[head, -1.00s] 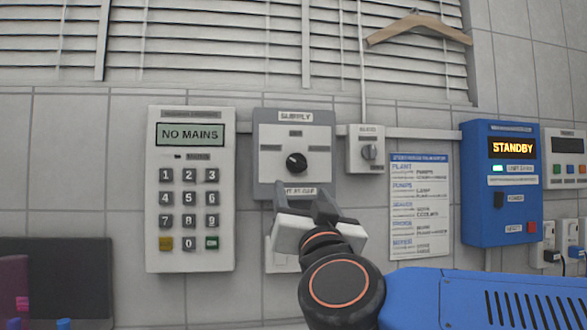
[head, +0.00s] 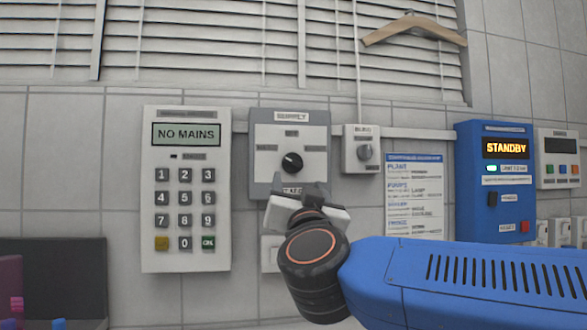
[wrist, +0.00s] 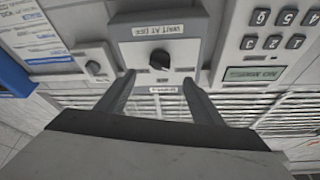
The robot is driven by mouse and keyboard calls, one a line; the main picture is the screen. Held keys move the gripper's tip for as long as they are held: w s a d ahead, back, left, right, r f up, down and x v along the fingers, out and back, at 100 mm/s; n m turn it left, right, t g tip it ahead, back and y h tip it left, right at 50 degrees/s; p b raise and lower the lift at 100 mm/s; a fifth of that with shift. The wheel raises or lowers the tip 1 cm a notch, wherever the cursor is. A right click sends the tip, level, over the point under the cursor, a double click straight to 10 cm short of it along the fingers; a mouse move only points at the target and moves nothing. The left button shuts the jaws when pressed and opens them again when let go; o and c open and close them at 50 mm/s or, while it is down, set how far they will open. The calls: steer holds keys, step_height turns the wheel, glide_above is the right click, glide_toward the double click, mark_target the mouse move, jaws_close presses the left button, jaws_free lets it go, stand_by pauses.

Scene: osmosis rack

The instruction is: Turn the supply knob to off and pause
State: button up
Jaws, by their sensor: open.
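The supply panel (head: 262,178) is a grey box on the tiled wall with a white face headed SUPPLY. Its round black knob (head: 291,162) sits at the centre of the face, among small labels too blurred to read surely. The knob also shows in the wrist view (wrist: 159,61), where the panel appears upside down. My gripper (head: 309,190) is just below the knob in the head view, covering part of the panel's lower label. In the wrist view my gripper (wrist: 158,79) has its fingers spread either side of the knob's line, empty, and I see no contact with the knob.
A keypad unit (head: 187,235) reading NO MAINS hangs at left. A small box with a grey knob (head: 364,152) is close at right, then a printed sheet (head: 413,205) and a blue STANDBY unit (head: 495,218). Blinds (head: 220,45) and a wooden hanger (head: 413,27) are above.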

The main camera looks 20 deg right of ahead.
mark_target(293, 166)
steer(key=x, duration=1.1)
steer(key=shift+w+d+r, duration=0.1)
steer(key=shift+w+r, duration=0.05)
steer(key=shift+w, duration=0.15)
steer(key=shift+c, duration=0.4)
steer(key=c, duration=1)
